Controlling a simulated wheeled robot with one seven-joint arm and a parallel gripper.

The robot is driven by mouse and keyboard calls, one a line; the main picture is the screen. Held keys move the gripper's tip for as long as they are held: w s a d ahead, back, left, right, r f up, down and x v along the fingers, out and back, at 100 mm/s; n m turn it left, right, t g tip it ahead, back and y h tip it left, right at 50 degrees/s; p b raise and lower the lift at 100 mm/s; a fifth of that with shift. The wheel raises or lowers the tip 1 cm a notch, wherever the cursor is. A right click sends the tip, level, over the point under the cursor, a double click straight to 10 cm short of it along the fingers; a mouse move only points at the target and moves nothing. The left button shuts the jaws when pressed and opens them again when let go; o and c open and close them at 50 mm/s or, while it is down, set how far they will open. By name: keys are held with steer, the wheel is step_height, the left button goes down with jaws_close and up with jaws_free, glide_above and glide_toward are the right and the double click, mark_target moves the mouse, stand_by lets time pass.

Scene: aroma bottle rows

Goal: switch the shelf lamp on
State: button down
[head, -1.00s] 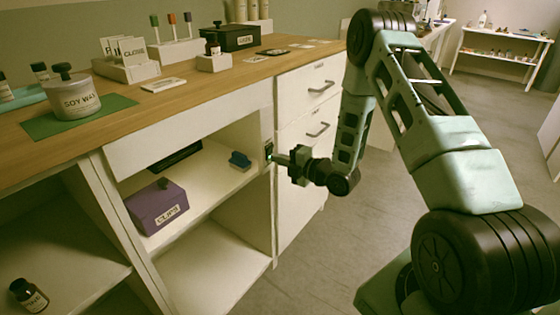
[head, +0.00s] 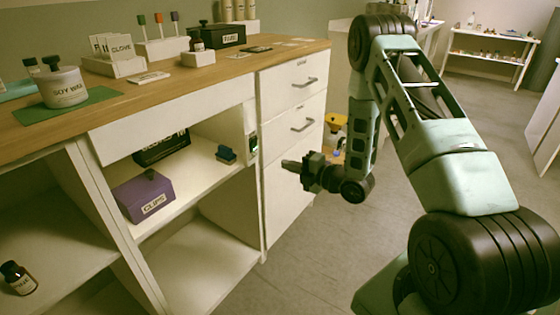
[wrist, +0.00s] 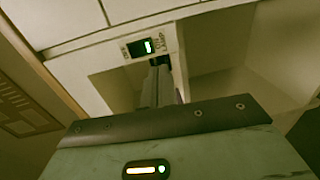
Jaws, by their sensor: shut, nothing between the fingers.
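The lamp switch (head: 253,142) is a small dark rocker on the upright panel at the right side of the open shelf. In the wrist view the switch (wrist: 140,47) glows green at its right end, beside lettering that seems to read ON and LAMP. My gripper (head: 288,164) is shut and empty, to the right of the switch and apart from it, in front of the drawer unit. In the wrist view its closed fingers (wrist: 157,75) point toward the panel just below the switch. The lamp itself is not visible.
The white drawers (head: 292,130) stand close behind my gripper. The wooden counter (head: 190,77) above carries jars and racks. Floor to the right is open.

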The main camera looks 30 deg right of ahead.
steer(key=v, duration=0.1)
steer(key=f+v, duration=0.1)
steer(key=v, duration=0.1)
steer(key=shift+s+d+r, duration=0.1)
steer(key=shift+s, duration=0.2)
stand_by(0.3)
